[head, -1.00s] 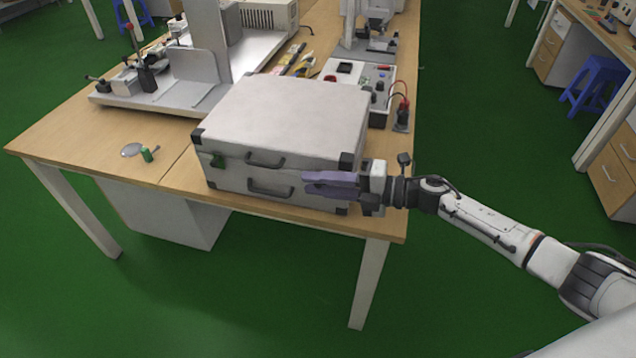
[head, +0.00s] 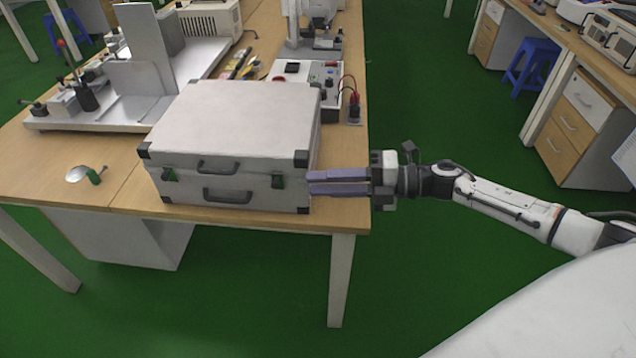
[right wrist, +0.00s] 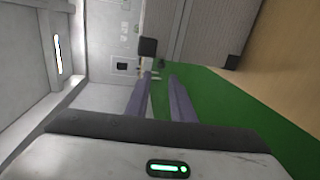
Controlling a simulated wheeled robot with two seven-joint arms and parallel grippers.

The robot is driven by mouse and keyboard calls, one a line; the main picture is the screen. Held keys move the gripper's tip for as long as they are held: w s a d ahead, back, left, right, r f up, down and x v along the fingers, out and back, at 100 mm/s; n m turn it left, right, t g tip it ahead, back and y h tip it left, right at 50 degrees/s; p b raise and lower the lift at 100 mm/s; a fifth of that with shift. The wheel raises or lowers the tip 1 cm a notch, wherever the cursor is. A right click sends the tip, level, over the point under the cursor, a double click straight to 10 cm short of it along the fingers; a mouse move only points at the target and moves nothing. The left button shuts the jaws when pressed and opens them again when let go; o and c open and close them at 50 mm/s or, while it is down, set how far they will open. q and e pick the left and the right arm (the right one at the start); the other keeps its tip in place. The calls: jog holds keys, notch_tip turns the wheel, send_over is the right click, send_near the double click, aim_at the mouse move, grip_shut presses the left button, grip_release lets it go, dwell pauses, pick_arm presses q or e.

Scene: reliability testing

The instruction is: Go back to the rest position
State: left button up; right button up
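My right gripper (head: 310,182) is at the front right corner of a closed grey-white case (head: 225,115) in the head view. Its purple fingers point left, with the tips close to the case's side; I cannot tell whether they touch it. In the right wrist view the two fingers (right wrist: 160,85) stand apart with green floor showing between them, and nothing is held. My left gripper is in neither view.
A blue stool (head: 532,62) and another bench (head: 600,65) stand at the right. Green floor is open between the tables.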

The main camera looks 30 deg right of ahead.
dwell(0.3)
jog(key=s+a+f+m+t+h, duration=0.25)
jog(key=a+f+m, duration=0.25)
jog(key=m, duration=0.3)
jog(key=s+a+f+m+g+h, duration=0.1)
jog(key=s+f+m+h, duration=0.3)
jog(key=s+f+m, duration=0.5)
jog(key=s+a+f+m+g+h, duration=0.2)
jog(key=s+a+f+m+h, duration=0.1)
jog(key=s+f+m, duration=0.6)
jog(key=shift+s+a+m+h, duration=0.15)
jog(key=shift+s+m+h, duration=0.55)
jog(key=shift+s, duration=0.35)
jog(key=shift+f+g, duration=0.1)
jog(key=shift+g, duration=0.15)
